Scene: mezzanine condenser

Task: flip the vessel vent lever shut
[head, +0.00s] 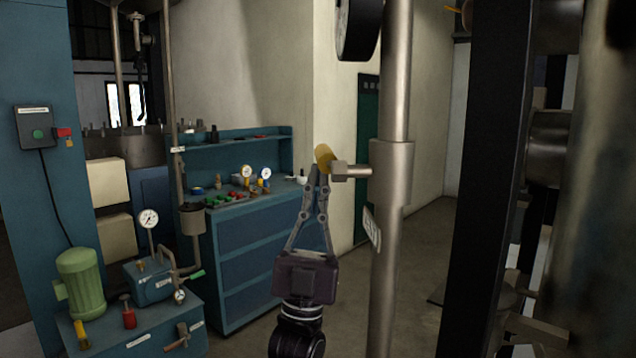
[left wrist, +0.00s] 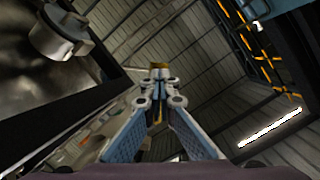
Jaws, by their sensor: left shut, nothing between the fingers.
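The vent lever (head: 323,157) is a short yellow handle on a small metal valve (head: 350,171) that sticks out to the left of a vertical grey pipe (head: 391,200). The handle tilts up and to the left. My left gripper (head: 319,170) points upward with its fingers shut and empty, the tips right at the lower end of the yellow handle. I cannot tell whether they touch it. In the left wrist view a yellow piece, likely the lever (left wrist: 159,65), shows just beyond the shut fingertips (left wrist: 158,75). My right gripper is not in view.
A round gauge (head: 357,28) sits above, beside the pipe. A dark post (head: 485,180) stands right of the pipe. A blue workbench (head: 262,250) with gauges and a blue pump stand (head: 135,335) with a green motor (head: 80,283) are at the left. Floor behind the pipe looks clear.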

